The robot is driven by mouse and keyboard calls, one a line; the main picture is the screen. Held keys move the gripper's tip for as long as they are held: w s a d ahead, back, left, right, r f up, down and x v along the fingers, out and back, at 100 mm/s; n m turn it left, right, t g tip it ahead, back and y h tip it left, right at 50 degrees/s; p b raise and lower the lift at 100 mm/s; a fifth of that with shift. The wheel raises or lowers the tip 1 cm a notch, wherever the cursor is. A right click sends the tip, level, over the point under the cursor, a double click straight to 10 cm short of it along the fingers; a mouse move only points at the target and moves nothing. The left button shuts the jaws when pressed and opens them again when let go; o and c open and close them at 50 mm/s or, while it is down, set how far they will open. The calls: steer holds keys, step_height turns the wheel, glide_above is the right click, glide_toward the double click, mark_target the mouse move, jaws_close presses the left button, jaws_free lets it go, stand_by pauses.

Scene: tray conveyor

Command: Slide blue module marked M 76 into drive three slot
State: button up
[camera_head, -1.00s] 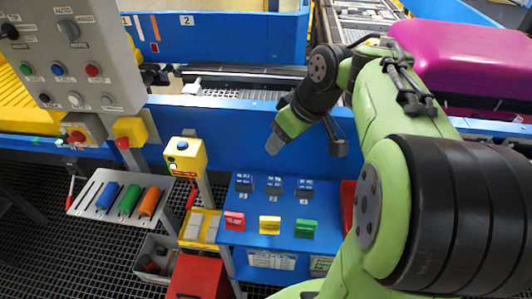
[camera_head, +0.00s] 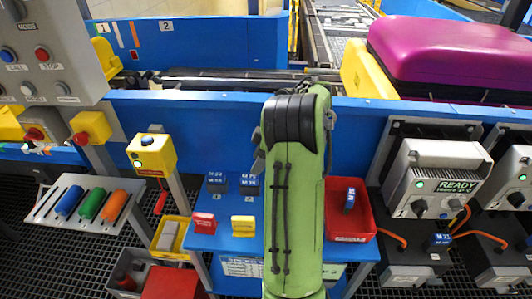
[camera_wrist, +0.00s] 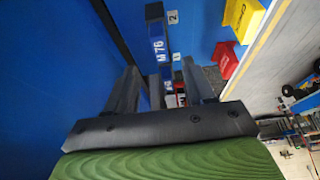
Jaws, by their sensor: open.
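The blue module marked M 76 (camera_wrist: 158,48) stands in the wrist view, its white label facing the camera. My gripper (camera_wrist: 163,84) is open, with its two dark fingers apart on either side of the view's middle. The module appears beyond and between them; I cannot tell whether either finger touches it. Two blue modules stand on the blue table in the head view; the one beside my arm (camera_head: 249,184) seems to be M 76, but its print is too small to be sure. My arm hides my gripper there. Drive units (camera_head: 440,180) stand at right; the slot of drive three cannot be made out.
A red bin (camera_head: 362,232) holding a blue module (camera_head: 349,200) stands right of my arm. Red (camera_head: 204,223) and yellow (camera_head: 243,226) tags stand at the table front. Another blue module (camera_head: 438,241) sits by the drive marked READY. A magenta case (camera_head: 450,55) lies behind.

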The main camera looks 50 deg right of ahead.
mark_target(249, 176)
steer(key=b+x, duration=0.2)
steer(key=x, duration=0.4)
steer(key=shift+w+a+f, duration=0.1)
steer(key=shift+f, duration=0.15)
steer(key=shift+c, duration=0.3)
jaws_close()
steer(key=shift+r+p, duration=2.25)
steer(key=shift+r, duration=0.45)
step_height(249, 176, up, 4)
steer(key=p, duration=0.3)
steer(key=shift+f, duration=0.1)
